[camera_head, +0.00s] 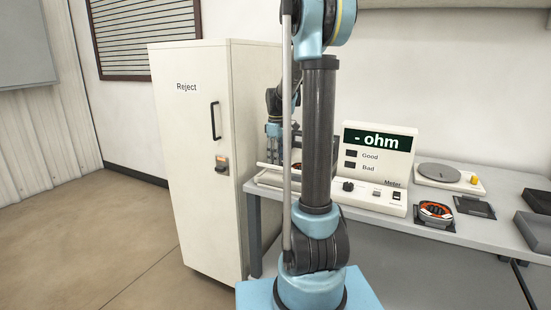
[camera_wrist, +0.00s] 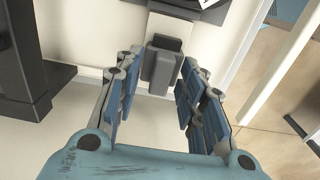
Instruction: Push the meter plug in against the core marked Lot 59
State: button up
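In the wrist view a dark grey block-shaped part, which looks like the meter plug (camera_wrist: 162,66), stands between the finger pads of my gripper (camera_wrist: 160,98). The gripper is open, with a gap showing on each side of the block. A dark piece with a partly cut-off white label lies beyond it at the top edge; its text cannot be read. In the head view my gripper (camera_head: 274,148) is at the left end of the bench, partly behind my arm. The meter (camera_head: 374,190) reads "- ohm", with Good and Bad lamps dark. No Lot 59 marking is readable.
A cabinet marked Reject (camera_head: 190,150) stands close left of the bench (camera_head: 420,222). A ring-shaped core (camera_head: 436,211) sits on a dark holder right of the meter. Beside it are an empty dark holder (camera_head: 475,206), a round-plate device (camera_head: 440,173) and dark trays (camera_head: 534,232).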

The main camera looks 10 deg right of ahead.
grip_shut()
jog(key=shift+s+d, duration=0.55)
jog(key=shift+d, duration=0.25)
jog(key=shift+s+d, duration=0.5)
jog(key=shift+d, duration=0.25)
grip_release()
notch_tip(320, 180, up, 12)
